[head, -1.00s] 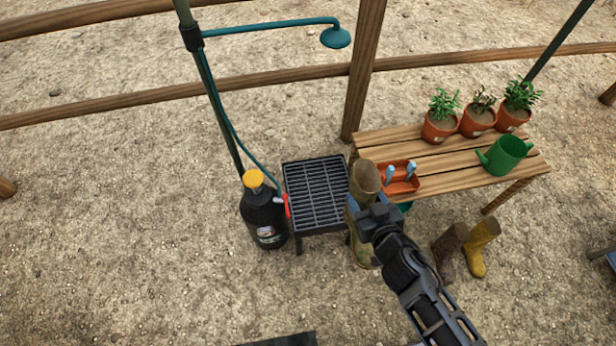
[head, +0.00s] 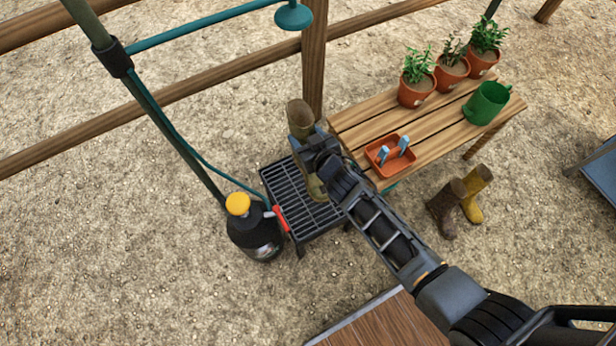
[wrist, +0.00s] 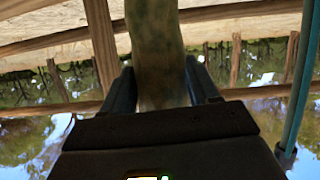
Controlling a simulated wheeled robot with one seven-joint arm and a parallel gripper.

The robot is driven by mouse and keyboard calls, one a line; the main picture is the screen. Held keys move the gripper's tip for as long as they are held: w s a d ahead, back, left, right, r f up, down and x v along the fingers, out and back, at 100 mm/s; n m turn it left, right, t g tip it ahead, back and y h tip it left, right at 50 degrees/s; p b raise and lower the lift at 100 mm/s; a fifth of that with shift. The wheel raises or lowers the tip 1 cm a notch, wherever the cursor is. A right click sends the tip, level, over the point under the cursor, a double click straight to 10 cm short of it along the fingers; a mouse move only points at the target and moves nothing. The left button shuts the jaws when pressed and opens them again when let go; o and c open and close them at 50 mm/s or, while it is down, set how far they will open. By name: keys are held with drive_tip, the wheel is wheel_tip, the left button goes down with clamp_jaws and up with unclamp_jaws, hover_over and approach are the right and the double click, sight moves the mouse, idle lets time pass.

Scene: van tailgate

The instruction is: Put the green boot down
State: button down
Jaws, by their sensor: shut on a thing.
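My gripper (head: 312,150) is shut on the green boot (head: 300,118), holding it by its shaft. The boot is upright, with its opening at the top and its muddy olive foot (head: 314,188) over the black slatted grate stand (head: 283,183). I cannot tell whether the sole touches the slats. In the wrist view the mottled green shaft (wrist: 156,40) stands between the two fingers of my gripper (wrist: 162,88). My gripper and arm hide part of the boot and the right side of the grate.
A black sprayer bottle (head: 255,238) with a yellow cap stands left of the grate. A wooden bench (head: 365,112) on the right bears an orange tray (head: 390,168), potted plants and a green watering can (head: 487,102). A brown boot (head: 446,210) and a yellow boot (head: 474,196) stand below.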

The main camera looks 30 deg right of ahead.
drive_tip(key=shift+f+b, duration=3.75)
drive_tip(key=shift+f, duration=0.8)
drive_tip(key=shift+f, duration=0.15)
drive_tip(key=shift+c, duration=1.3)
unclamp_jaws()
drive_tip(key=shift+r, duration=0.2)
drive_tip(key=p+v, duration=0.3)
drive_tip(key=v, duration=0.9)
